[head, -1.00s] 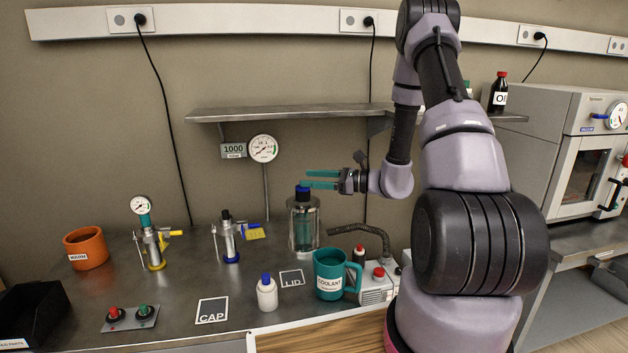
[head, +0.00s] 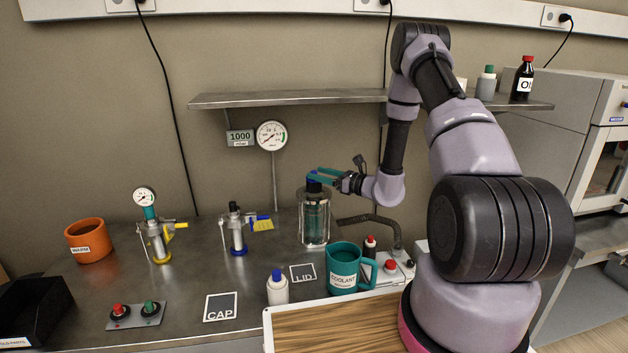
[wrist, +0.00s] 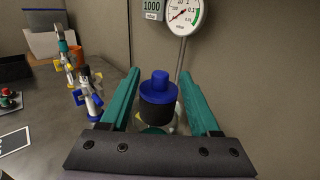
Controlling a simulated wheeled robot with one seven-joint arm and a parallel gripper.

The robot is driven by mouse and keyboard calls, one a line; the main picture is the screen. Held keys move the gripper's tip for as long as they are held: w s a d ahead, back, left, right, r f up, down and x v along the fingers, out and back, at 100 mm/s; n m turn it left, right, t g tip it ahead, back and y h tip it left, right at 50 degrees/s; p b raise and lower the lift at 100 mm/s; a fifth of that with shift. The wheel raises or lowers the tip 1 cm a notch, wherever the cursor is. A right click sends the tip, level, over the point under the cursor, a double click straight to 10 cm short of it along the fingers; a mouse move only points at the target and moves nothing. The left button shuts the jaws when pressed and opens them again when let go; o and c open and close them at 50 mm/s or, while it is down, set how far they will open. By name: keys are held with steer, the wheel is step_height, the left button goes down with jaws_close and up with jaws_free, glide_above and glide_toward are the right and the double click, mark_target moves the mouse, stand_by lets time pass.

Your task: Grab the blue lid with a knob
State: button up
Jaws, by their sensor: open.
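The blue lid (wrist: 157,89) has a round knob on top and a dark band below its blue top, seen in the wrist view. In the head view the blue lid (head: 313,186) sits on top of a clear glass jar (head: 315,222) standing on the bench. My gripper (head: 318,178) is at lid height there. In the wrist view the teal fingers of my gripper (wrist: 160,95) are open, one on each side of the lid, with a gap visible on both sides. The lower part of the jar is mostly hidden in the wrist view.
A gauge on a stand (head: 272,136) rises behind the jar. A wall shelf (head: 300,99) runs above. A teal coolant mug (head: 345,266) stands in front of the jar. A flat LID marker (head: 303,273) and a CAP marker (head: 220,307) lie on the bench.

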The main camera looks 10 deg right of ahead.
steer(key=shift+x, duration=1.3)
jaws_close()
